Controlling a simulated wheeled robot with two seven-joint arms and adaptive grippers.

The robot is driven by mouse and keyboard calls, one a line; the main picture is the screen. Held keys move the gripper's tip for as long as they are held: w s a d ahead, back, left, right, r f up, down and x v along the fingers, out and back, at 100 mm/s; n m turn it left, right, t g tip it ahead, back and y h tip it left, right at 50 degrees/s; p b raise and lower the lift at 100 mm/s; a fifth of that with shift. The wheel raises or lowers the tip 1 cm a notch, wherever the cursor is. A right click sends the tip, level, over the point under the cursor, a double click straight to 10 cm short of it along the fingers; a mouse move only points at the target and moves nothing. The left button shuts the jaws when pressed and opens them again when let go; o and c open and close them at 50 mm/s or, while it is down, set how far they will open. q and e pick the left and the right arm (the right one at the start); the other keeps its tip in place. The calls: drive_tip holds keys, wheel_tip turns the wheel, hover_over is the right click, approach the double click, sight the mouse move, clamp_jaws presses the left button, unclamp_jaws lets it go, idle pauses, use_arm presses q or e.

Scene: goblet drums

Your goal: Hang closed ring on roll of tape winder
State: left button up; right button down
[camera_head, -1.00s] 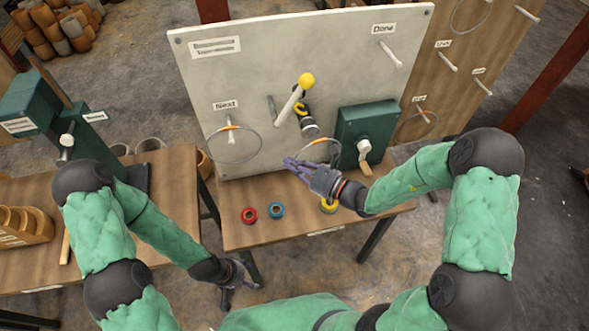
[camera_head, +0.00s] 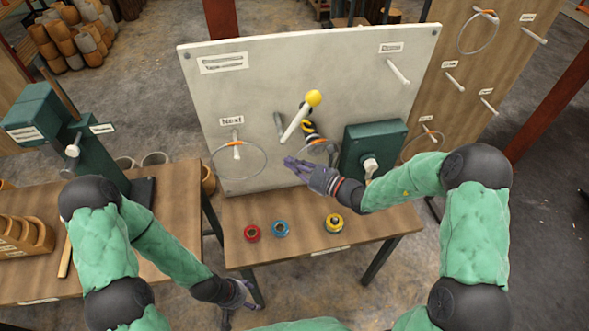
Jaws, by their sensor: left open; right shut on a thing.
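My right gripper (camera_head: 290,163) is in front of the grey board, left of the green box. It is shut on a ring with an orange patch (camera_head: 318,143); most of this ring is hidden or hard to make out. The tape winder on the board has a lever with a yellow knob (camera_head: 313,98) and a dark body with a yellow roll of tape (camera_head: 310,128). The held ring shows just below this roll; I cannot tell whether they touch. Another ring (camera_head: 240,178) with an orange patch hangs on the "Next" peg. My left gripper (camera_head: 240,300) is open and empty, low beside the table's front left.
The "Done" peg (camera_head: 398,70) is bare. A green box with a white crank (camera_head: 370,150) is mounted at the board's lower right. Red (camera_head: 252,232), blue (camera_head: 281,228) and yellow (camera_head: 334,222) tape rolls lie on the table (camera_head: 300,252). A green machine (camera_head: 45,120) stands at left.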

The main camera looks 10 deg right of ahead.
drive_tip(key=shift+w+f+b, duration=0.3)
drive_tip(key=shift+w+b, duration=0.05)
drive_tip(key=shift+w, duration=0.35)
drive_tip(key=shift+w+f+b, duration=0.3)
drive_tip(key=shift+w+b, duration=0.05)
drive_tip(key=shift+w, duration=0.35)
drive_tip(key=c, duration=1.3)
unclamp_jaws()
drive_tip(key=v, duration=1.2)
drive_tip(key=shift+s, duration=0.1)
